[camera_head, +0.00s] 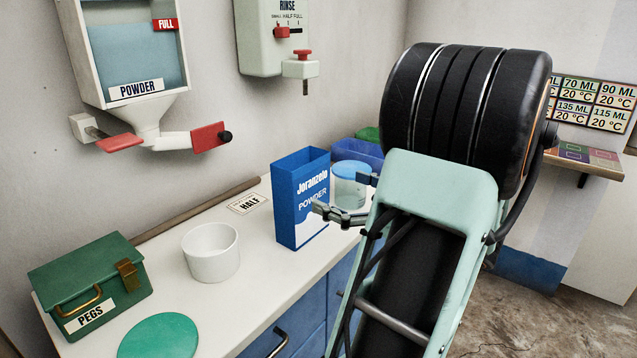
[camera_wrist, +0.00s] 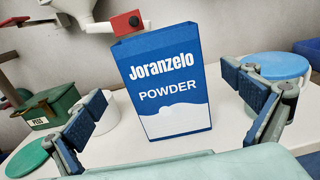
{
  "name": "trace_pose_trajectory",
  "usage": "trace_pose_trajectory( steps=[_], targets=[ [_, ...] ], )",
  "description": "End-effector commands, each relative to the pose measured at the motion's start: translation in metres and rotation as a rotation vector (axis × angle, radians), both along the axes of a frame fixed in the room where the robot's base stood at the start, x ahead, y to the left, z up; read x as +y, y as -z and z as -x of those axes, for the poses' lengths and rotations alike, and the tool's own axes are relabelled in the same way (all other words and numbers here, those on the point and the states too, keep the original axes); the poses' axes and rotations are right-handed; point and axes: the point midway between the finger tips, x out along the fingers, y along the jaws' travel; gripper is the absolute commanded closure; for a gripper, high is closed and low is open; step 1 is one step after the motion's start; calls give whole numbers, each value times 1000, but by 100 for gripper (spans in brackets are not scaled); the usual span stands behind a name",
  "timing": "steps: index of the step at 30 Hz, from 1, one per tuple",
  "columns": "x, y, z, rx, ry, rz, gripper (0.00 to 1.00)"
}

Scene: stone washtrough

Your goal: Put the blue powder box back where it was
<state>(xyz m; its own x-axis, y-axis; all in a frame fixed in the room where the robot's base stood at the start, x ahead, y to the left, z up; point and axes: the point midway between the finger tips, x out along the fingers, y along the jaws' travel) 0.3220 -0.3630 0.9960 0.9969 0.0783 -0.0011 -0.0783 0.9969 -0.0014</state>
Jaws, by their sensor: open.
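The blue powder box (camera_head: 300,199), labelled "Joranzelo POWDER", stands upright on the white counter (camera_head: 262,293). Its top looks open. It also shows in the wrist view (camera_wrist: 163,85), centred between my fingers. My gripper (camera_head: 345,197) is open, close to the right side of the box in the head view. In the wrist view my gripper (camera_wrist: 165,110) has one finger on each side of the box, with gaps between fingers and box. The box's underside and far faces are hidden.
A white cup (camera_head: 211,254), a green pegs box (camera_head: 92,287) and a green disc (camera_head: 158,337) are to the left. A blue-lidded jar (camera_head: 350,184) stands just right of the box. A "HALF" card (camera_head: 247,204) lies behind. A powder dispenser (camera_head: 135,70) hangs above.

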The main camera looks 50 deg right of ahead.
Motion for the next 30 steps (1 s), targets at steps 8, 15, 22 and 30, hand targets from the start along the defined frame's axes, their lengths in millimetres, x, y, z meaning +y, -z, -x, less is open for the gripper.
trace_pose_trajectory(
  steps=[8,15,22,30],
  targets=[
    [-2,0,23,0,1,0,0],
    [-2,0,24,0,0,0,0],
    [-2,0,23,0,0,0,0],
    [-9,-8,13,18,9,11,0]
  ],
)
